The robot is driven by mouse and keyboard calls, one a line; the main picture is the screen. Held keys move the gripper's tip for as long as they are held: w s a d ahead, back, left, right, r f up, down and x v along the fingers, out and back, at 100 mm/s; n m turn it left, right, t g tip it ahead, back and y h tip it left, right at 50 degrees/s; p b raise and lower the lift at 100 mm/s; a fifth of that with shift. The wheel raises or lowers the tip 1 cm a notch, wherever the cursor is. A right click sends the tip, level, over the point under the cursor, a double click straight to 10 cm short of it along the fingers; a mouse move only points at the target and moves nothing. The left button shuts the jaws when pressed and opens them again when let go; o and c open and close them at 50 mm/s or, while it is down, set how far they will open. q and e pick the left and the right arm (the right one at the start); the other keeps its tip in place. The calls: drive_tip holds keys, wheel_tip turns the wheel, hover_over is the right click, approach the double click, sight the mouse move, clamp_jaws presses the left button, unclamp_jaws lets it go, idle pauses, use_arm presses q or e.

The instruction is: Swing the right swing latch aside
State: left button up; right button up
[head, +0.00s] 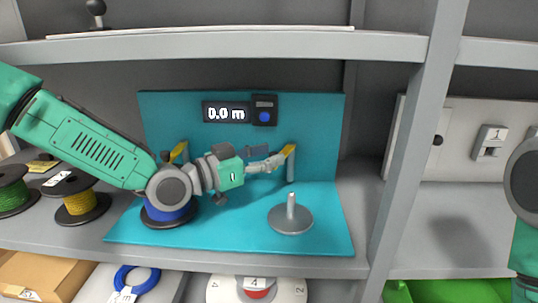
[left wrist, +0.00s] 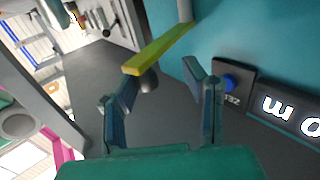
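The right swing latch (head: 288,151) is a yellow bar on a grey upright post (head: 291,171) at the right of the teal stand. In the left wrist view the yellow bar (left wrist: 160,49) runs from upper right to its near end above the left-hand finger. My left gripper (head: 266,160) is open right beside the latch; its fingers (left wrist: 162,80) stand apart in the left wrist view with nothing clearly gripped. I cannot tell whether a finger touches the bar. The left latch (head: 179,151) is yellow and partly hidden behind my left arm. My right gripper is out of view.
The teal stand (head: 240,232) carries a blue reel (head: 168,214) under my left wrist and a grey spindle disc (head: 290,219). A display (head: 226,112) reads 0.0 m beside a blue button (head: 264,116). A grey shelf post (head: 412,130) stands to the right.

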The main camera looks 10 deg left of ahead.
use_arm(q)
drive_tip(key=shift+a, duration=0.15)
drive_tip(key=v, duration=1.2)
drive_tip(key=shift+w, duration=0.15)
